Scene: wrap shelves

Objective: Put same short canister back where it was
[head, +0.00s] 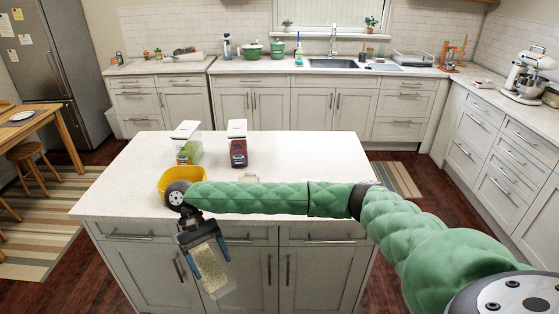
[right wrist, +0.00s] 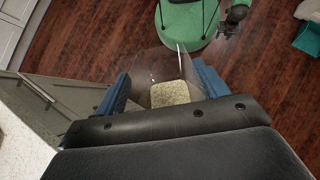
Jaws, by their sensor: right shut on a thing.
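My right gripper (head: 207,258) is shut on a clear canister (head: 217,276) with pale, grainy contents. It holds the canister tilted, in front of the island's cabinet doors and below the level of the countertop (head: 300,160). In the right wrist view the canister (right wrist: 170,93) sits between the blue fingers of the gripper (right wrist: 160,82), with dark wood floor beyond. Two more clear canisters with white lids stand upright on the island, one with green contents (head: 188,150) and one with dark red contents (head: 238,150).
A yellow bowl (head: 166,184) is on the island's left side, partly hidden by my right arm. The right part of the countertop is clear. The sink counter (head: 270,66) runs along the back wall, and a wooden table (head: 35,122) stands at far left.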

